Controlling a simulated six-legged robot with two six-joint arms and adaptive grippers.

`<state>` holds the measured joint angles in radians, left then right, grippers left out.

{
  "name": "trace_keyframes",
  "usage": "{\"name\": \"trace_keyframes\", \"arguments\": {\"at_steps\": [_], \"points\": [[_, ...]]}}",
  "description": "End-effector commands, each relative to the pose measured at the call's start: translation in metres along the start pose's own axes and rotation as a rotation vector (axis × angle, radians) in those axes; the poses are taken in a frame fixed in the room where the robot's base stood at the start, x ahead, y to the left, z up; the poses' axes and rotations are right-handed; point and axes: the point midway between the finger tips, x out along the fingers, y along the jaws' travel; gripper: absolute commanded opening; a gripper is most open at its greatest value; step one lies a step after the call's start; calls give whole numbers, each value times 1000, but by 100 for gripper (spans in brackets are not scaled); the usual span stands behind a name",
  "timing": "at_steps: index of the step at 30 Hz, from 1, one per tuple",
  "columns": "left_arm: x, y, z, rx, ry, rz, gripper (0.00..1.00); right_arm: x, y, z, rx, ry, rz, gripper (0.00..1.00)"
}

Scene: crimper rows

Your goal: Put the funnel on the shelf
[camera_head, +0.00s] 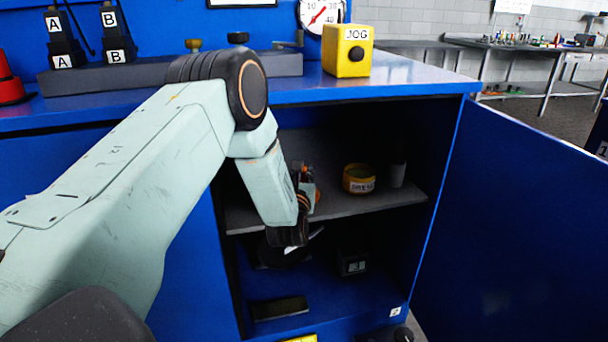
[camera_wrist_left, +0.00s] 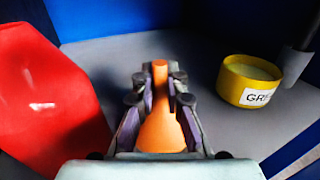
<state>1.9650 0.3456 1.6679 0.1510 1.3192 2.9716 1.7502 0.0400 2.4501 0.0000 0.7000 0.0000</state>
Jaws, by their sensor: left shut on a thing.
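The orange funnel (camera_wrist_left: 160,125) is between the fingers of my left gripper (camera_wrist_left: 158,88), narrow end pointing away from the wrist camera. The gripper is shut on it. In the head view my left gripper (camera_head: 306,188) reaches into the open blue cabinet at the grey shelf (camera_head: 375,203), and only a little orange shows by the fingers. The shelf's grey surface (camera_wrist_left: 215,125) lies around and beyond the funnel in the wrist view. I cannot tell whether the funnel touches it. My right gripper is in neither view.
A yellow GREASE tub (camera_head: 359,179) and a grey cylinder (camera_head: 397,174) stand on the shelf to the right. A large red object (camera_wrist_left: 45,95) is close on the left in the wrist view. The open door (camera_head: 520,220) bounds the right side. A small dark device (camera_head: 352,264) sits below.

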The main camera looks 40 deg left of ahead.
Motion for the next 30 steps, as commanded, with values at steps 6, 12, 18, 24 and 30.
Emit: {"name": "trace_keyframes", "arguments": {"at_steps": [6, 12, 18, 24, 30], "points": [[0, 0, -1, 0, 1, 0, 25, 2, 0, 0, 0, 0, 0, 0], [0, 0, -1, 0, 0, 0, 35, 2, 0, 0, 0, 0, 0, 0], [0, 0, -1, 0, 0, 0, 35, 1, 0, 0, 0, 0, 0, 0], [-10, 0, 2, 1, 4, -1, 35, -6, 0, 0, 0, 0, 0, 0], [-49, -1, 3, 1, 4, -2, 35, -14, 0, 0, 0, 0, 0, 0]]}}
